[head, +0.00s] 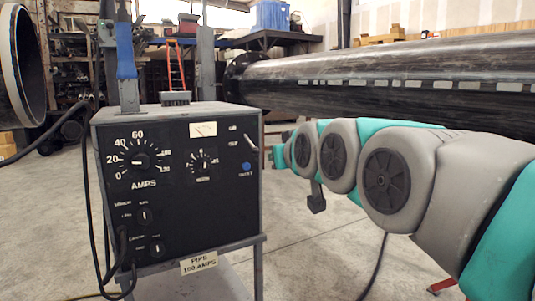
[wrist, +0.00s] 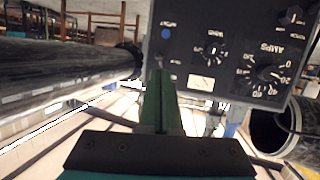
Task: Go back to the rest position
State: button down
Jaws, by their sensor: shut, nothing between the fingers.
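The dark welding machine (head: 180,185) stands on a grey stand, its front with an AMPS dial (head: 140,161), a smaller dial (head: 203,165), a blue button (head: 246,166) and a toggle switch (head: 250,141). My arm reaches in from the right, its end near the machine's right edge. In the wrist view, which is upside down, my gripper (wrist: 159,75) is shut and empty. Its green fingers point toward the machine's front (wrist: 225,50), near the edge with the blue button (wrist: 166,33). I cannot tell whether the fingertips touch anything.
A long black flanged pipe (head: 400,75) runs behind and above my arm. Another pipe end (head: 22,65) is at the upper left. Cables (head: 90,210) hang at the machine's left side. The concrete floor (head: 320,255) below my arm is mostly clear.

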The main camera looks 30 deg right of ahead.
jog(key=s+a+f+g+y, duration=0.1)
jog(key=s+a+f+g, duration=0.35)
jog(key=f, duration=0.55)
jog(key=s+a+f+n+g+y, duration=0.1)
jog(key=s+a+f+g, duration=0.25)
jog(key=s+f, duration=0.45)
jog(key=s+a+f+g, duration=0.3)
jog(key=s+a+f, duration=0.15)
jog(key=f, duration=0.75)
jog(key=s+a+f+g, duration=0.2)
jog(key=s+f+g, duration=0.35)
jog(key=s, duration=0.55)
notch_tip(320, 180, up, 12)
jog(key=p, duration=1.2)
jog(key=shift+s+f, duration=0.2)
jog(key=shift+s, duration=0.15)
